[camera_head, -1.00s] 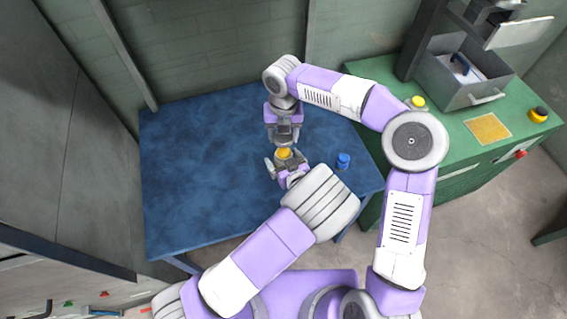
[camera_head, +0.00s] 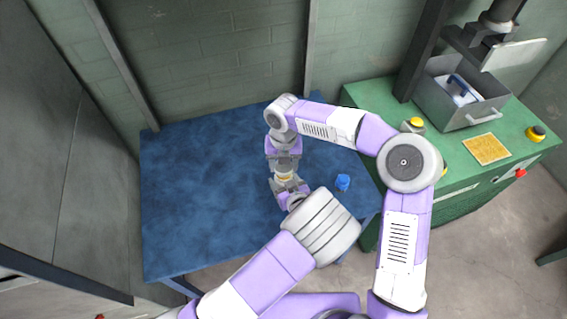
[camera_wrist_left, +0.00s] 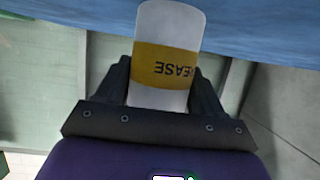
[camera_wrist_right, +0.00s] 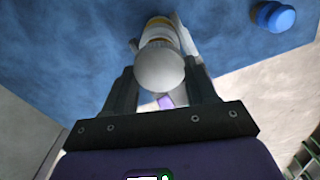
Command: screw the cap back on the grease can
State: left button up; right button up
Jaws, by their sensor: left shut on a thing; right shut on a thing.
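The grease can (camera_wrist_left: 165,65) is white with a yellow band, and its lettering is upside down in the left wrist view. My left gripper (camera_wrist_left: 163,92) is shut around it. In the head view, a little of the can's yellow (camera_head: 285,178) shows between the two grippers. My right gripper (camera_wrist_right: 162,88) is shut on the pale grey round cap (camera_wrist_right: 160,70). The cap is in line with the can (camera_wrist_right: 160,24), which shows behind it in the right wrist view. Whether cap and can touch is hidden.
The blue table (camera_head: 205,200) is mostly bare. A small blue object (camera_head: 343,182) stands on it right of my grippers. To the right is a green bench (camera_head: 470,180) with a grey metal bin (camera_head: 465,100) and yellow and red buttons. A wall runs behind the table.

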jog(key=shift+f, duration=0.4)
jog(key=shift+f, duration=0.9)
jog(key=shift+f, duration=0.55)
jog(key=shift+m, duration=1.7)
jog(key=o, duration=1)
jog(key=shift+r, duration=2.3)
